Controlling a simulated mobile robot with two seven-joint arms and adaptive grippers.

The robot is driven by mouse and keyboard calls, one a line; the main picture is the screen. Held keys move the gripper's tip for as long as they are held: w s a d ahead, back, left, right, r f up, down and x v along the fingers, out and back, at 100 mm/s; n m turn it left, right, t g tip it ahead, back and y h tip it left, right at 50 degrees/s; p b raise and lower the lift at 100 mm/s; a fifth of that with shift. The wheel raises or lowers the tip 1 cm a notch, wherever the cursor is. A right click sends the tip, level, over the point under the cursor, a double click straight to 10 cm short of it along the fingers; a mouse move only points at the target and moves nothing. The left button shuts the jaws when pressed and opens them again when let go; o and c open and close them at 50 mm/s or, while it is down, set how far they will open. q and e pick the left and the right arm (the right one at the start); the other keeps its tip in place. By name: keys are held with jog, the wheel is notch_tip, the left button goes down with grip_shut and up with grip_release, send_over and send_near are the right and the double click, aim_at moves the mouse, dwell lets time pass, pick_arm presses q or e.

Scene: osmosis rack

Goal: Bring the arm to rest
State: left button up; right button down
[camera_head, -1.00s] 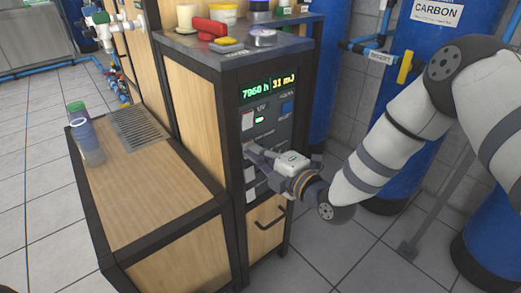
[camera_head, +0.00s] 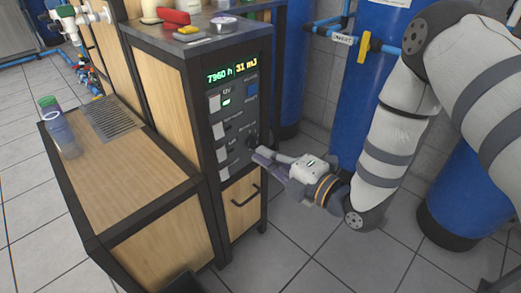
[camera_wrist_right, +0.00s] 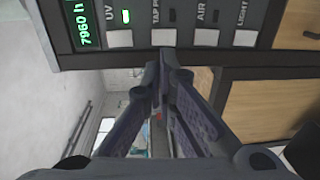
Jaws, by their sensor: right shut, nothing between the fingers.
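My right gripper (camera_head: 262,157) is shut and empty, just to the right of the rack's front control panel (camera_head: 235,115) in the head view. In the right wrist view its fingers (camera_wrist_right: 160,72) meet at the tips, in front of the lower edge of the panel. I cannot tell whether they touch anything. The panel has a lit display (camera_head: 231,72) reading "7960 h" and "31 mJ", a green light under "UV" and several white switches. My left gripper does not show.
A wooden cabinet (camera_head: 125,175) with a clear bottle (camera_head: 62,138) on it stands at the left. A drawer handle (camera_head: 245,197) sticks out below the panel. Blue tanks (camera_head: 365,95) and pipes stand behind my right arm. Tiled floor at the lower right is free.

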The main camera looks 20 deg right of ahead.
jog(key=shift+s, duration=0.1)
jog(key=s+a+f+m+g+h+p, duration=0.1)
jog(key=s+f+m+g+h+p, duration=0.15)
jog(key=s+f+m+g, duration=0.5)
jog(key=s+f+m+g+h+p, duration=0.15)
jog(key=s+f+m+p, duration=0.25)
jog(key=s, duration=0.7)
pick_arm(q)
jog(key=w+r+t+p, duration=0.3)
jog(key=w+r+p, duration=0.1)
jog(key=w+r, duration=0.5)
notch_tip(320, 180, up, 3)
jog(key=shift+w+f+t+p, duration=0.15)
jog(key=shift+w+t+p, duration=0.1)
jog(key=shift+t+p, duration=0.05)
pick_arm(e)
jog(key=s+d+r+m+g+h, duration=0.1)
jog(key=s+m+g, duration=0.8)
jog(key=s, duration=1.8)
jog(key=shift+d+r+m+g+h, duration=0.45)
jog(key=shift+d+m, duration=0.15)
jog(key=shift+m, duration=0.45)
jog(key=shift+w, duration=0.1)
